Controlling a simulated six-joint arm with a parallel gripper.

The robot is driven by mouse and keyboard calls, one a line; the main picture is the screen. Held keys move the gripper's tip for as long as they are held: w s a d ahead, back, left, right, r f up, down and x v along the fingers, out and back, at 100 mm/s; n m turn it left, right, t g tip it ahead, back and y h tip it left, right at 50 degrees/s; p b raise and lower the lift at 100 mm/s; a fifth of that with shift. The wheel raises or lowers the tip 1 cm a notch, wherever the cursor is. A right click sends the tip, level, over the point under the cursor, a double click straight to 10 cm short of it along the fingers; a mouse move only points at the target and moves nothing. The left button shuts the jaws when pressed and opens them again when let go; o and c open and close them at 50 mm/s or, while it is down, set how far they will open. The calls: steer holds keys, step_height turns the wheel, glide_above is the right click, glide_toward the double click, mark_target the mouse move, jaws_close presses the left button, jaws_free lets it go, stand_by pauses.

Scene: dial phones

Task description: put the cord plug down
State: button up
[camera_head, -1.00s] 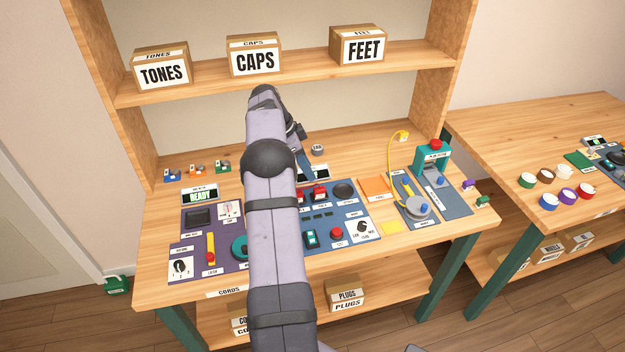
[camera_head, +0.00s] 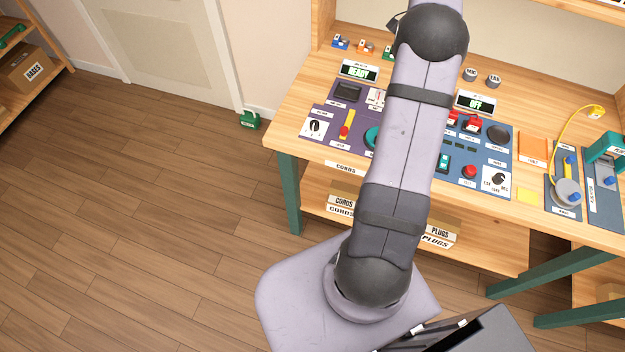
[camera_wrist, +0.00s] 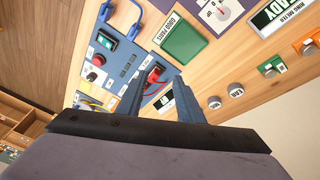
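My gripper (camera_wrist: 158,82) shows in the wrist view with two blue-grey fingers apart. I see only the bench panel and a red part (camera_wrist: 152,77) between them, and nothing clearly held. In the head view the gripper is hidden beyond my arm. A yellow cord (camera_head: 556,130) arches over the right end of the bench, with a yellow end piece (camera_head: 594,111) at its top and its lower end near a grey round part (camera_head: 567,191). I cannot tell which is the task's cord plug.
A green tray (camera_wrist: 184,41) lies beyond the fingers. A display reads READY (camera_head: 359,71), another OFF (camera_head: 475,102). Grey caps (camera_head: 494,80) stand at the back.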

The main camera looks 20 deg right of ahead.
steer(key=a+n+t+y, duration=0.15)
steer(key=a+n, duration=0.95)
steer(key=a, duration=1.4)
steer(key=s+a+f+n, duration=0.2)
steer(key=s+a+n, duration=0.3)
steer(key=s+a, duration=0.2)
steer(key=s+a+f+n+y, duration=0.1)
steer(key=s+a+f+n, duration=0.2)
steer(key=s+a+n, duration=0.2)
steer(key=s+a, duration=0.2)
steer(key=a, duration=0.1)
steer(key=shift+a, duration=0.4)
steer(key=shift+t, duration=0.25)
step_height(320, 180, down, 16)
steer(key=b, duration=1.6)
steer(key=shift+f, duration=0.15)
